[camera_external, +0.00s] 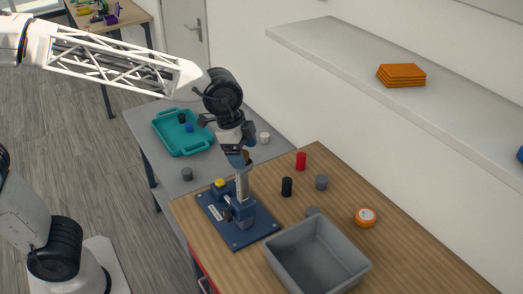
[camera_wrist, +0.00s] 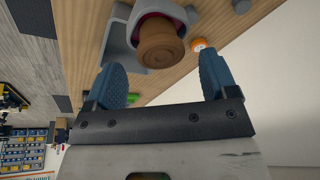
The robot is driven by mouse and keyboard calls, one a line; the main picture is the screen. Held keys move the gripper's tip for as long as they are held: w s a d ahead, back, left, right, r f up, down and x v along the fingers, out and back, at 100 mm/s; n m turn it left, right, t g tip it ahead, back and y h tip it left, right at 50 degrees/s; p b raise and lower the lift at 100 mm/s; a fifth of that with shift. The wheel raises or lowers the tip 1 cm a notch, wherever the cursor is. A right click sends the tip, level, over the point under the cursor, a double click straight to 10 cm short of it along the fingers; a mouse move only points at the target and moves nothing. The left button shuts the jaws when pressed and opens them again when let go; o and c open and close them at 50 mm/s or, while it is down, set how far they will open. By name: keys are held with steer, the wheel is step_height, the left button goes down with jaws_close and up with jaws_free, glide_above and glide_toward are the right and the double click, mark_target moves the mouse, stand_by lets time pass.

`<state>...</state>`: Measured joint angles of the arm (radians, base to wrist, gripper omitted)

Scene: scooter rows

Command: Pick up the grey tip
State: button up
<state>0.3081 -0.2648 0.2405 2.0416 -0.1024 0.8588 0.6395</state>
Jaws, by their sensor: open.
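Several small grey cylinders could be the grey tip; I cannot tell which. One (camera_external: 321,182) stands on the wooden table, one (camera_external: 187,174) on the grey table, and one (camera_external: 312,211) is partly hidden behind the grey bin. My gripper (camera_external: 240,157) is open above the blue stand (camera_external: 240,207), away from these cylinders. In the wrist view, its blue fingertips (camera_wrist: 165,85) are apart, with a brown knob (camera_wrist: 162,45) in a grey holder beyond the gap. Nothing is visibly held.
The grey bin (camera_external: 276,262) stands at the table's front. Red (camera_external: 301,161) and black (camera_external: 287,187) cylinders and an orange tape roll (camera_external: 365,217) are nearby. A teal tray (camera_external: 176,151) with small cylinders is on the grey table. The wooden table's right side is clear.

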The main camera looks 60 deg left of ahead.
steer(key=w+d+f+m, duration=0.1)
steer(key=w+d, duration=0.2)
steer(key=m+g+y, duration=0.2)
steer(key=m, duration=0.8)
glide_above(313, 210)
steer(key=f, duration=1.7)
steer(key=shift+s+f, duration=0.2)
steer(key=shift+f, duration=0.1)
steer(key=shift+w+f+g, duration=0.3)
steer(key=shift+f, duration=0.15)
steer(key=shift+f, duration=0.1)
steer(key=shift+f, duration=1.15)
steer(key=shift+f, duration=0.15)
